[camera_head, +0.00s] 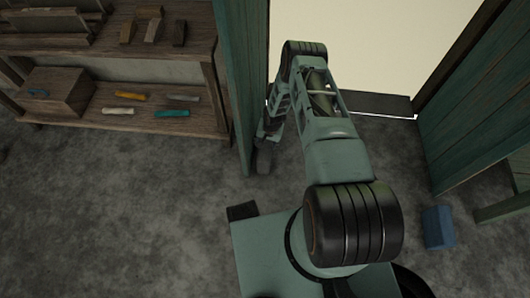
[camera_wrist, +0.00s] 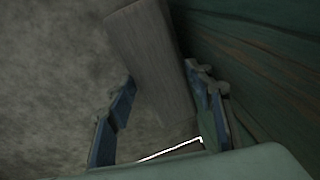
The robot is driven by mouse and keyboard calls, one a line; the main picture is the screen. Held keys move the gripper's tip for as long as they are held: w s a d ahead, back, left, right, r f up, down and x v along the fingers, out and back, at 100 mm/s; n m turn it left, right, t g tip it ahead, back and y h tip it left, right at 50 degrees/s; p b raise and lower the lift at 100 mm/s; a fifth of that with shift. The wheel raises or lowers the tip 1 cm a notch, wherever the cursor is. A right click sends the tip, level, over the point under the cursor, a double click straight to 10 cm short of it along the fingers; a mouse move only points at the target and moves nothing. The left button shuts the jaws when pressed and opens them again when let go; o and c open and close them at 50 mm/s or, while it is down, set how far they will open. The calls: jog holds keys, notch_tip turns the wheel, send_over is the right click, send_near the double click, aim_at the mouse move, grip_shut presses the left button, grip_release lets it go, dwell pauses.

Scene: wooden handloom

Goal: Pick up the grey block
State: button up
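The grey block (camera_wrist: 150,50) is long and shows in the wrist view, with its near end between my two fingers. In the head view a dark grey piece (camera_head: 263,160), which looks like the same block, is at the foot of the green wooden panel. My gripper (camera_wrist: 160,100) has its blue fingers apart, one on each side of the block's near end. I see no clear squeeze on it. In the head view my gripper (camera_head: 270,132) is small and dark, pointing down by the panel; its fingertips are hard to make out.
The green panel (camera_head: 239,90) stands close beside my gripper. A wooden shelf (camera_head: 70,125) at left holds several small tools and blocks. A blue block (camera_head: 438,227) lies on the floor at right. A bright doorway opens behind my arm. The grey floor at left is clear.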

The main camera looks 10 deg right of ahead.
grip_shut()
jog(key=shift+r, duration=0.2)
